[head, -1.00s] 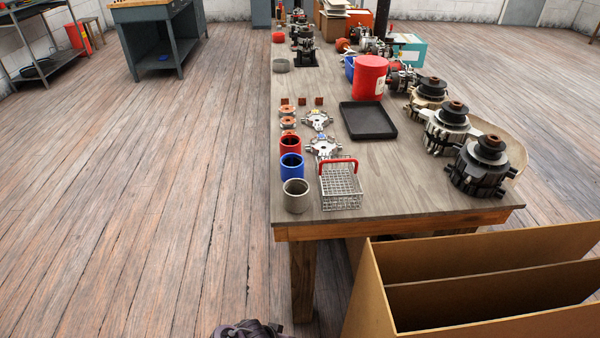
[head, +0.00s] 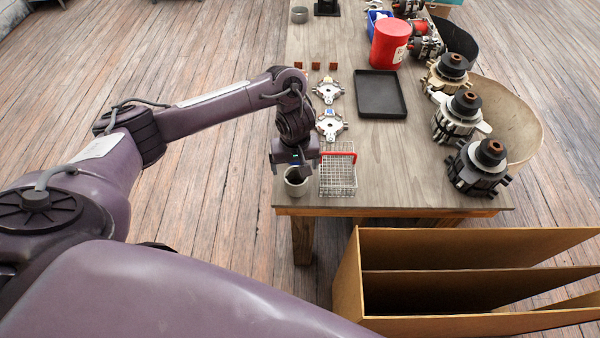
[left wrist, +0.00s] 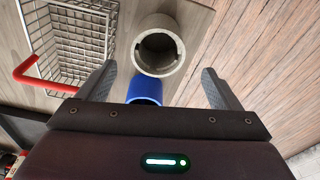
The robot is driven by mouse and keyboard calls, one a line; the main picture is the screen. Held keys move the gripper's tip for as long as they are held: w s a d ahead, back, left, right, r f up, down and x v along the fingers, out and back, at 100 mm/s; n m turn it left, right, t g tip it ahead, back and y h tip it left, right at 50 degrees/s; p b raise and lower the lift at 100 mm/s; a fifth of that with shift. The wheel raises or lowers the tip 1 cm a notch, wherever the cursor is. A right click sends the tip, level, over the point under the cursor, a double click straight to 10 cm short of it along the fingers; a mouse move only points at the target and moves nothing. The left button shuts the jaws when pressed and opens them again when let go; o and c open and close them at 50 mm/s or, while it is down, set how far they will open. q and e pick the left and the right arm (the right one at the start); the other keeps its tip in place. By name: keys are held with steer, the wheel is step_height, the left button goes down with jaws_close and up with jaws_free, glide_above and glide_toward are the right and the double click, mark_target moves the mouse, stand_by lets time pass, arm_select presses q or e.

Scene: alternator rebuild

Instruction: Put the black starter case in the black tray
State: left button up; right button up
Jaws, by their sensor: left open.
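The black tray (head: 402,113) lies flat and empty on the workbench, right of the middle. No case that I can clearly tell is a black starter case shows. A grey cylindrical case (head: 296,189) stands upright at the bench's near left corner; it also shows in the left wrist view (left wrist: 164,69). My left gripper (head: 297,170) is just above it, open and empty. In the left wrist view the fingers (left wrist: 159,72) are spread, with the grey case and a blue case (left wrist: 145,87) showing between them. In the head view my left arm hides the blue case. My right gripper is not in view.
A wire basket (head: 338,180) with a red handle stands just right of the grey case. Silver brackets (head: 331,125) lie behind it. A red canister (head: 389,45) and several alternators (head: 480,165) line the right side. A cardboard divider box (head: 345,290) stands below the bench front.

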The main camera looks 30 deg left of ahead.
mark_target(296, 176)
arm_select(q)
steer(key=shift+s+f, duration=0.4)
steer(key=shift+f, duration=0.45)
steer(key=f, duration=0.2)
steer(key=w+f, duration=0.1)
steer(key=f, duration=0.1)
steer(key=shift+w+d+f, duration=0.1)
steer(key=shift+f, duration=0.15)
steer(key=shift+r, duration=0.1)
steer(key=shift+c, duration=0.4)
steer(key=c, duration=1.4)
steer(key=shift+c, duration=0.6)
steer(key=shift+r, duration=0.1)
